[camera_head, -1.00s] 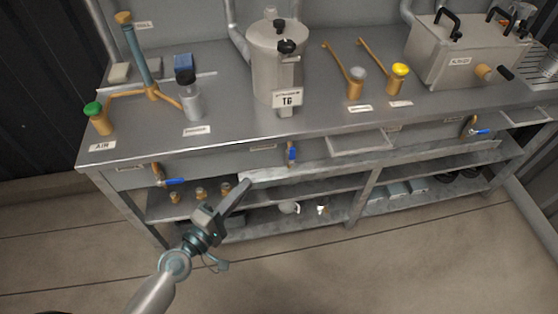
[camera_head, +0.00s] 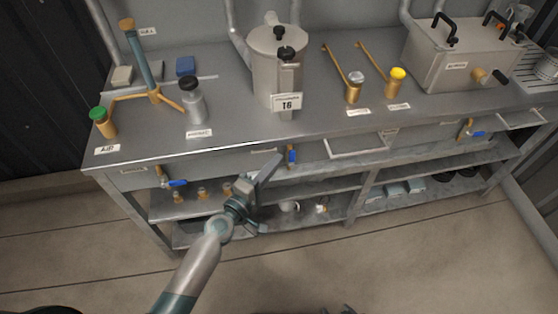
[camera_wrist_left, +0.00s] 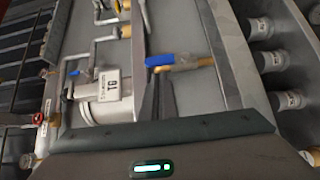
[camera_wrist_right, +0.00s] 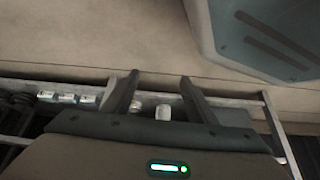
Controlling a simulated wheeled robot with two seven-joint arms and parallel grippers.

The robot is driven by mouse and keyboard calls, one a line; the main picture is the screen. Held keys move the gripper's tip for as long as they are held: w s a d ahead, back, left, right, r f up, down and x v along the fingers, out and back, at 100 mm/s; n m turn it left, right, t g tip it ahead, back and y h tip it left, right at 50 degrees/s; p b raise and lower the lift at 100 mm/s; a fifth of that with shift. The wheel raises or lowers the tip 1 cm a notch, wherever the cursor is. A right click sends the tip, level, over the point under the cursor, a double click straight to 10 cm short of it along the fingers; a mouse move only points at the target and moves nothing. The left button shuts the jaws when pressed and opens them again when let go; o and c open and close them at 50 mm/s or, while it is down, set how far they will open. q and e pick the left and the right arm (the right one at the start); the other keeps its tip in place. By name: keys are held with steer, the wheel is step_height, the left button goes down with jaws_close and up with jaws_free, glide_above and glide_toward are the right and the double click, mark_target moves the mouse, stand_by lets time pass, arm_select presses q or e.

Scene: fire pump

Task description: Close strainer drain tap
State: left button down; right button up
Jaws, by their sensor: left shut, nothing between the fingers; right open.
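Below the bench's front edge are small taps with blue levers. The middle tap (camera_head: 291,155) is under the steel pot (camera_head: 272,62) tagged "TG", and its lever points up and down in the head view. A left tap (camera_head: 176,183) and a right tap (camera_head: 477,133) have levers lying sideways. The tap labels are too small to read. My left gripper (camera_head: 272,166) is shut and empty, just left of and slightly below the middle tap. A blue tap lever (camera_wrist_left: 160,60) on a brass stem shows beyond its fingers in the left wrist view. My right gripper (camera_wrist_right: 160,92) is open and empty, facing the lower shelves.
The bench top (camera_head: 235,130) carries the pot, a grey bottle (camera_head: 193,105), brass fittings and a steel box (camera_head: 462,55). A shallow ledge (camera_head: 355,146) juts out right of the middle tap. Shelves below hold small parts. The floor in front is clear.

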arm_select(q)
steer(key=shift+w+d, duration=0.2)
steer(key=shift+d, duration=0.45)
arm_select(e)
steer(key=shift+w+a+r, duration=0.1)
steer(key=shift+a+r, duration=0.05)
arm_select(q)
steer(key=m+p, duration=0.1)
steer(key=p, duration=0.4)
steer(key=shift+d+r+g+y+p, duration=0.3)
steer(key=shift+r+g+p, duration=0.1)
steer(key=shift+f, duration=0.1)
arm_select(e)
steer(key=s+d+f+g, duration=0.1)
steer(key=s+d+f, duration=0.1)
steer(key=s, duration=0.7)
steer(key=shift+s+d+g, duration=0.3)
